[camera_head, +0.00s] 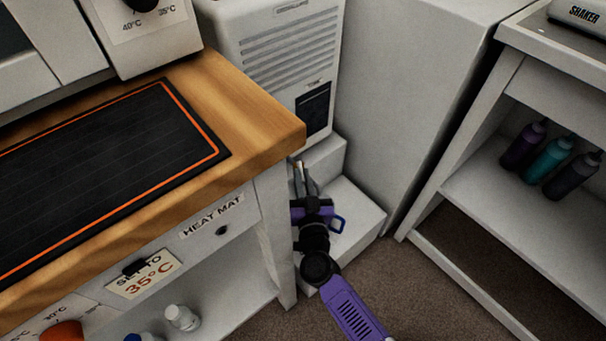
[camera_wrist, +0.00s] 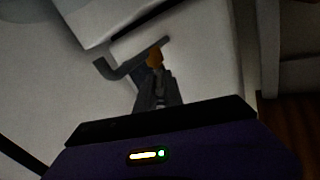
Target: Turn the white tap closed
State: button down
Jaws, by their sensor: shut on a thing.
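In the wrist view, my gripper (camera_wrist: 157,78) is shut, its two grey fingers close together on a small orange-yellow piece (camera_wrist: 155,57). This piece sits against a dark grey bent pipe (camera_wrist: 130,60) on the white unit; it looks like the tap's handle, though its colour here is not white. The fingers cover its lower part, and how far it is turned cannot be told. In the head view, my gripper (camera_head: 303,178) reaches down between the wooden bench and the white machine (camera_head: 280,50), above a white step (camera_head: 350,215). The tap cannot be made out there.
The wooden bench (camera_head: 250,110) with a black heat mat (camera_head: 100,150) stands close on the left. A tall grey-white cabinet (camera_head: 410,80) stands right of the machine. A shelf unit (camera_head: 480,205) holds several bottles at the right. Brown floor (camera_head: 430,290) is clear in front.

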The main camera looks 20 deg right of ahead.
aim_at(302, 177)
jog(key=shift+s, duration=0.1)
jog(key=c, duration=1.5)
grip_release()
jog(key=shift+r, duration=0.15)
notch_tip(302, 177, up, 20)
jog(key=p, duration=1.6)
